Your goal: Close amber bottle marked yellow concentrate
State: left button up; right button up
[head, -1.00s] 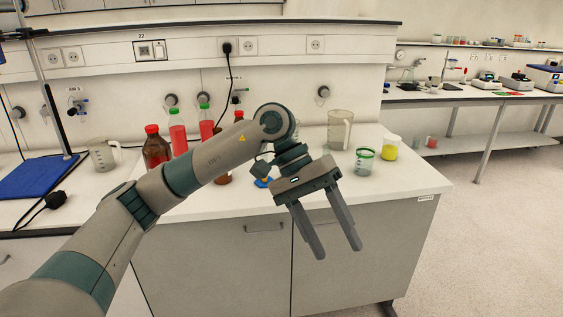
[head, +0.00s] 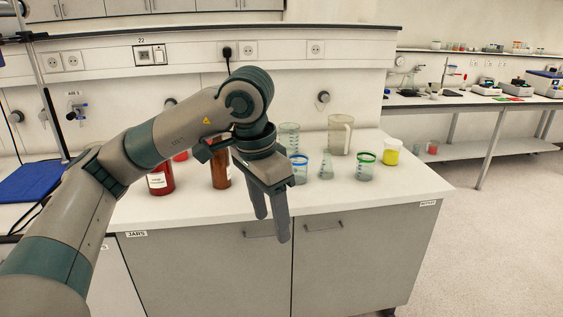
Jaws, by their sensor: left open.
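A brown amber bottle (head: 221,177) with a pale label stands on the white bench. My left arm hides its top, so I cannot tell whether it has a cap. A darker red-brown bottle (head: 160,182) with a white label stands to its left, its top also behind my arm. The label writing is too small to read, so I cannot tell which one is marked yellow concentrate. My left gripper (head: 270,222) is open and empty, pointing down in front of the bench's front edge, right of the brown bottle. My right gripper is not in view.
Right of the gripper stand a blue-rimmed beaker (head: 299,170), a green-rimmed beaker (head: 365,168), a flask (head: 327,168), a clear jug (head: 340,135) and a yellow-filled beaker (head: 391,153). A blue stand base (head: 30,182) is at the left. The front right bench top is clear.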

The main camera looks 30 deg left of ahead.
aim_at(220, 164)
jog(key=i+j, duration=0.45)
jog(key=i, duration=0.15)
jog(key=i+j, duration=0.9)
jog(key=i, duration=0.25)
